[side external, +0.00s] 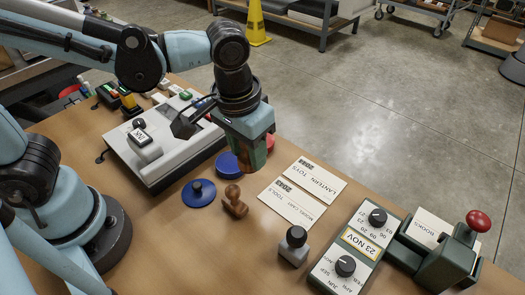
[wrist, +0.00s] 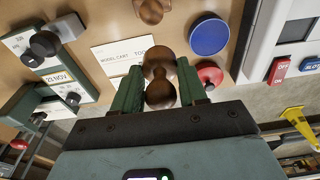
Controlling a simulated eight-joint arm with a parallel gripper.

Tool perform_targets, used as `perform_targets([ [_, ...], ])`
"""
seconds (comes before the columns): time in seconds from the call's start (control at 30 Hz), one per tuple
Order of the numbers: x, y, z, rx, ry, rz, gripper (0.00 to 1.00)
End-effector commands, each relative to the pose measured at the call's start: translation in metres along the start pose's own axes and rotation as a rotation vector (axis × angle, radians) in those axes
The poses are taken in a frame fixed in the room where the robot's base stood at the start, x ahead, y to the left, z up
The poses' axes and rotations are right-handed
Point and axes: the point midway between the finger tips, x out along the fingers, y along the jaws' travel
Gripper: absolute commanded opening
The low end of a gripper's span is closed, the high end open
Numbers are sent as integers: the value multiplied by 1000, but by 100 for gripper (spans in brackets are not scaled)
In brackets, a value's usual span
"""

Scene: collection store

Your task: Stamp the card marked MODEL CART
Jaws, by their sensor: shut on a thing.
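The card marked MODEL CART, TOOLS (side external: 291,204) lies flat on the wooden table, and it also shows in the wrist view (wrist: 118,58). My gripper (side external: 257,160) is above the table, behind and left of the card in the side view. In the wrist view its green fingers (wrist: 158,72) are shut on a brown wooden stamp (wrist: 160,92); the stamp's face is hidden. A second wooden stamp (side external: 235,203) is on the table left of the card. A blue ink pad (side external: 227,166) and a red pad (wrist: 209,73) are near my gripper.
A LANTERN, TOYS card (side external: 316,183) lies behind the MODEL CART card. A blue knobbed lid (side external: 199,194), a black-knobbed stamp (side external: 293,246), a 23 NOV date device (side external: 337,270) and a red-knobbed press (side external: 450,262) stand around. A grey machine (side external: 158,172) is at left.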

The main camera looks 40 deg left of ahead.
Motion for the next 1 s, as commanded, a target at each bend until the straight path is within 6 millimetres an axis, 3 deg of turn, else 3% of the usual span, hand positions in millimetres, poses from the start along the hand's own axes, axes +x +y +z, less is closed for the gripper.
perform_targets([
  [0.1,4,-36,-13,-169,0,-21,22],
  [0.33,7,-77,-22,-365,1,-45,22],
  [0.57,15,-85,-23,-403,1,-50,22],
  [1.0,55,-84,-18,-400,2,-49,22],
])
